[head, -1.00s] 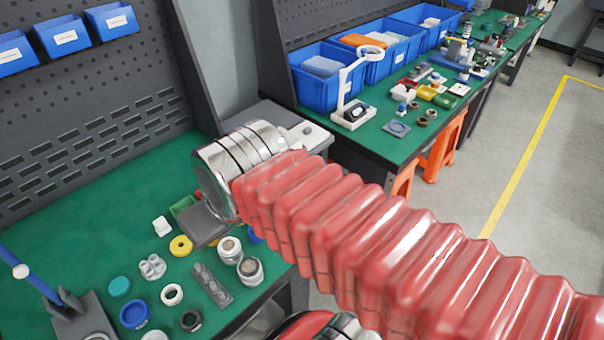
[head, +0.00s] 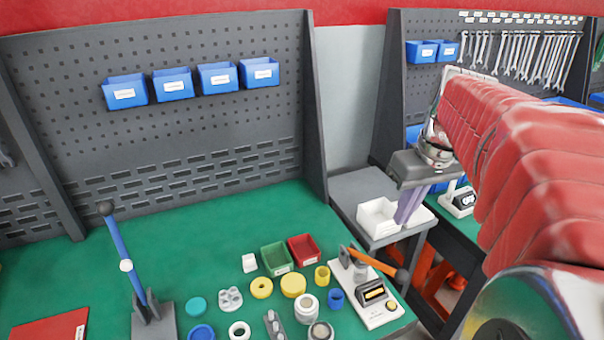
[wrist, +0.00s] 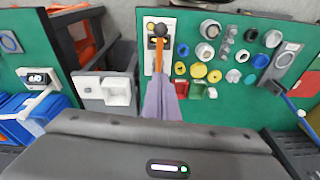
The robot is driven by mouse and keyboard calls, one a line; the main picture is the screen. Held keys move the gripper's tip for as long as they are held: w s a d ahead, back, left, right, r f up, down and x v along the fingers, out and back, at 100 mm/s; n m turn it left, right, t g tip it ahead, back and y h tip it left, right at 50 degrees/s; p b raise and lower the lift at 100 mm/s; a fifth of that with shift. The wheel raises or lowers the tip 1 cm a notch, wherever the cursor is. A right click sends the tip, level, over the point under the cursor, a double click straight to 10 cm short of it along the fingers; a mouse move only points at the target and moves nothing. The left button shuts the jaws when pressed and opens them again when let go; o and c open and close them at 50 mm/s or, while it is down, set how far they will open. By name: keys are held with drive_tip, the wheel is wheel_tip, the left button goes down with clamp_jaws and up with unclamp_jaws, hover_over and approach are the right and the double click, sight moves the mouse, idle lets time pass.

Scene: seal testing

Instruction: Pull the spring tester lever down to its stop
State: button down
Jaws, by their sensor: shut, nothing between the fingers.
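The tester (head: 370,302) has a white base, a small dark display and a grey post; it stands at the green bench's right front corner. Its orange lever (head: 375,262) slopes slightly down to the right and ends in a dark knob (head: 401,277). In the wrist view the lever (wrist: 159,57) shows beyond the fingertips, with its knob (wrist: 160,30) farther off. My gripper (head: 405,216) is shut and empty, its pale purple fingers pointing down. It is above and behind the lever, apart from it in the head view. The fingers (wrist: 163,82) hide part of the tester in the wrist view.
White (head: 377,217), green (head: 277,257) and red (head: 303,249) bins lie near the tester. Rings and fittings cover the bench front. A pegboard (head: 200,120) rises behind.

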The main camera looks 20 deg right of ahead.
drive_tip(key=shift+d, duration=0.55)
drive_tip(key=f, duration=0.3)
drive_tip(key=w+f, duration=0.1)
drive_tip(key=f, duration=0.5)
drive_tip(key=shift+w+a+f, duration=0.15)
drive_tip(key=shift+w+a, duration=0.1)
drive_tip(key=shift+w, duration=0.1)
drive_tip(key=shift+s+f, duration=0.1)
drive_tip(key=shift+f, duration=0.25)
drive_tip(key=shift+s+a+f, duration=0.1)
drive_tip(key=shift+s+f, duration=0.25)
drive_tip(key=shift+s, duration=0.5)
drive_tip(key=shift+s+a+f, duration=0.1)
drive_tip(key=shift+s+f, duration=0.25)
drive_tip(key=shift+s, duration=0.45)
